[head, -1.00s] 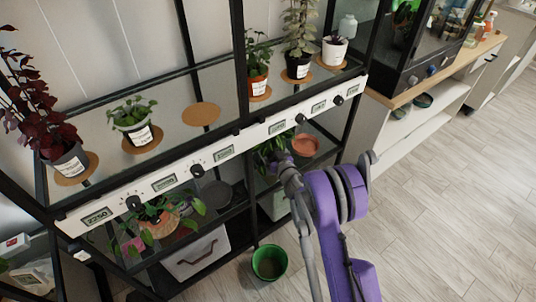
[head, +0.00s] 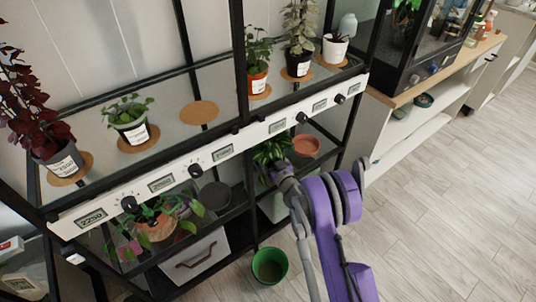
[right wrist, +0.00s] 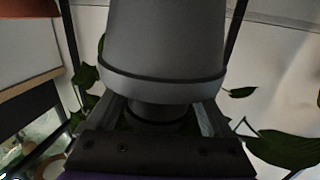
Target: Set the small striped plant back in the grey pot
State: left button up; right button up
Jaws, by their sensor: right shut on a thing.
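The small plant (head: 266,151) with long narrow green leaves is on the lower shelf at the centre of the head view. My right gripper (head: 282,172) is against its near side and hides its base. In the right wrist view a plain grey pot (right wrist: 165,45) fills the top middle, its rim towards my right gripper (right wrist: 160,118). The fingers are shut on a narrow dark part of the plant (right wrist: 160,111) just by that rim. Green leaves show on both sides. Whether this part is inside the rim cannot be told. My left gripper is not in view.
A terracotta saucer (head: 305,147) lies right of the plant, and a dark round dish (head: 215,195) to its left. The white control rail (head: 215,158) runs just above. A green bucket (head: 269,266) stands on the floor below. The floor at right is clear.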

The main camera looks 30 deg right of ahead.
jog(key=o, duration=1.3)
